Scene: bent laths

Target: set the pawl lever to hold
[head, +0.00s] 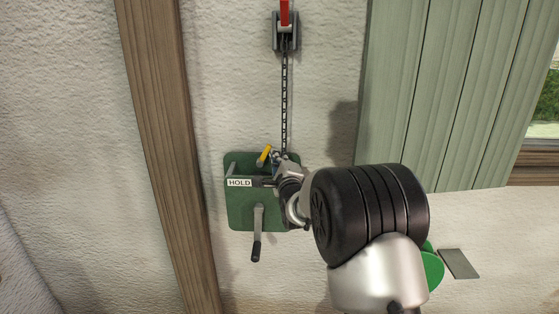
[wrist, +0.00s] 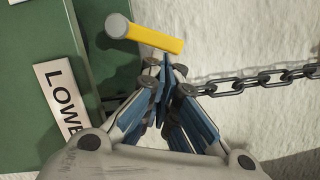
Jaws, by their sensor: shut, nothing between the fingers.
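The pawl lever is a short yellow handle (head: 264,155) at the top of the green winch plate (head: 238,215). In the wrist view the yellow handle (wrist: 150,37) has a grey round end and lies just past my fingertips. My gripper (head: 278,157) is shut and empty, just right of the handle in the head view. In the wrist view my gripper's tips (wrist: 165,64) are close to the handle; I cannot tell if they touch it. A HOLD label (head: 239,183) is on the plate's left. A partly covered label reading LOWE (wrist: 62,95) shows in the wrist view. The lever's pivot is hidden.
A dark chain (head: 284,100) runs from the winch up to a bracket (head: 286,42) with a red part, close beside my gripper. A crank (head: 257,232) hangs below the plate. A timber post (head: 165,150) stands left; a green shutter (head: 440,90) is right.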

